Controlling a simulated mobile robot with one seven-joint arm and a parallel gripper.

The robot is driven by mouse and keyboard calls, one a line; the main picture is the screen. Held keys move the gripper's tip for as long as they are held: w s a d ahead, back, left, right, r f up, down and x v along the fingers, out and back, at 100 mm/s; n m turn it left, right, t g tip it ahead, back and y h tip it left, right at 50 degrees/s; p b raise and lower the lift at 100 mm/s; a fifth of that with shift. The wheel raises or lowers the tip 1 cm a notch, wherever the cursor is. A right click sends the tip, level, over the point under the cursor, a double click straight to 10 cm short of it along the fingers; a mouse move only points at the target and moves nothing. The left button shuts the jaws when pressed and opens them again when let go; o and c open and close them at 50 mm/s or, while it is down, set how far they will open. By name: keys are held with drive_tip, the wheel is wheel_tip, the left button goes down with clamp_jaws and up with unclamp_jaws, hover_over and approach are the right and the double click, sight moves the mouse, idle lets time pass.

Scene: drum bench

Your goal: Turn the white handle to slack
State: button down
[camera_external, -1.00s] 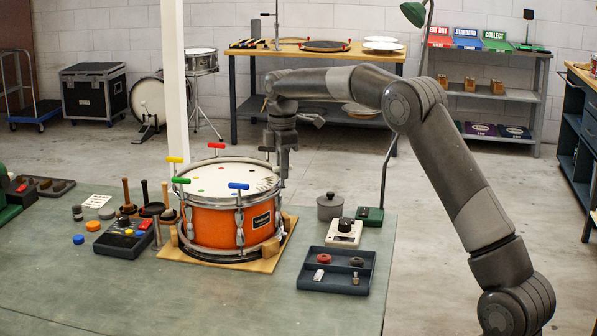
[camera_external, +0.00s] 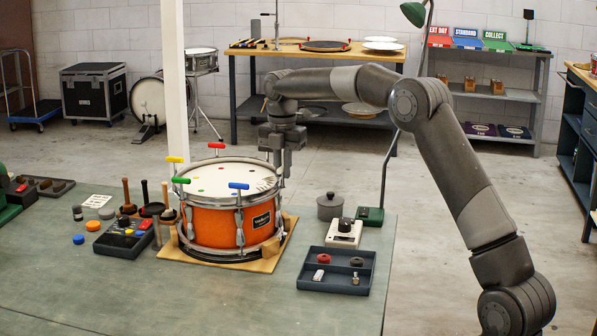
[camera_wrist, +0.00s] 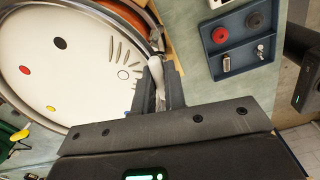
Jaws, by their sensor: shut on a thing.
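The orange snare drum (camera_external: 218,226) sits on a wooden base on the bench, with T-shaped handles around its rim. My gripper (camera_external: 282,178) points down at the drum's right rim. In the wrist view, my gripper (camera_wrist: 160,88) is shut on the white handle (camera_wrist: 157,70), which shows as a pale piece between the fingers at the rim. In the external view the white handle is hidden by my gripper. The other handles are yellow (camera_external: 174,160), red (camera_external: 216,146), green (camera_external: 181,180) and blue (camera_external: 239,186). The drumhead (camera_wrist: 75,65) bears coloured dots and curved dark lines near the white handle.
A dark tray (camera_external: 312,285) with small parts lies right of the drum. A white device with a black knob (camera_external: 344,233), a grey pot (camera_external: 330,207) and a green lamp base (camera_external: 369,216) stand behind it. A control box (camera_external: 124,238) is at left. The front bench is clear.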

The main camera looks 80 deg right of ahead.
sight(282, 166)
drive_tip(key=shift+n, duration=0.5)
drive_tip(key=c, duration=1.5)
unclamp_jaws()
wheel_tip(282, 166, up, 11)
drive_tip(key=shift+f, duration=0.15)
